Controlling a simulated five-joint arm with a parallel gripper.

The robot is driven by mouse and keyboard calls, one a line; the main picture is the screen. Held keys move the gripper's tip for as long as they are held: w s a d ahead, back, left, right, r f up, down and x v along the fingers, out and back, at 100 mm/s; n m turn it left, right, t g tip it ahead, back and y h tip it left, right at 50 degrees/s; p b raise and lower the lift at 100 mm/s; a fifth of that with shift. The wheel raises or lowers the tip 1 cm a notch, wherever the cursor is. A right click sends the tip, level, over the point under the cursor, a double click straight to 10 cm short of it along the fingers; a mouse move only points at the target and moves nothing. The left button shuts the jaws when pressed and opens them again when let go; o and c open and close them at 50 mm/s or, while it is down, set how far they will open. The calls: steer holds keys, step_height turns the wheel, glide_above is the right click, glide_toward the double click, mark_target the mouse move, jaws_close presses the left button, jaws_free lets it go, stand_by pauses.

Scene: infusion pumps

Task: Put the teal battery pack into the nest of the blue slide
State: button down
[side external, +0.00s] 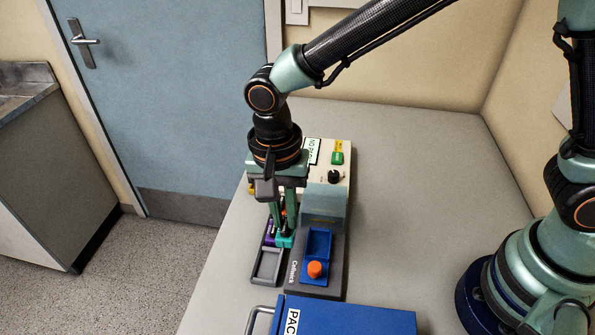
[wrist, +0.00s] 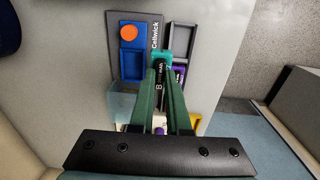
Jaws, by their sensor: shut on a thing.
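My gripper (side external: 285,222) points down and is shut on the teal battery pack (side external: 285,241). In the wrist view the pack's teal end (wrist: 157,60) shows beyond the green fingers (wrist: 163,85), with a dark lettered face between them. The pack is just left of the pump's blue slide (side external: 320,243) in the side view, over or beside the grey tray; I cannot tell whether it touches anything. The slide has an orange knob (side external: 315,269) and a recessed blue nest (wrist: 132,64) that looks empty.
The grey tray (side external: 268,264) has an empty front compartment, and a purple pack (wrist: 180,73) sits behind it. A pump body (side external: 340,192) with a black dial and green part stands behind. A blue box (side external: 350,318) with a handle is in front.

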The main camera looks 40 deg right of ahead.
steer(key=s+d+r+g, duration=0.1)
steer(key=s+d, duration=0.1)
steer(key=d, duration=0.3)
steer(key=shift+w+d+f, duration=0.1)
steer(key=shift+f, duration=1)
steer(key=shift+w+f, duration=0.1)
steer(key=shift+f, duration=0.95)
steer(key=shift+d+f, duration=0.1)
steer(key=shift+f, duration=0.9)
steer(key=c, duration=1.2)
jaws_free()
steer(key=shift+r, duration=0.25)
steer(key=shift+r, duration=0.9)
steer(key=o, duration=0.5)
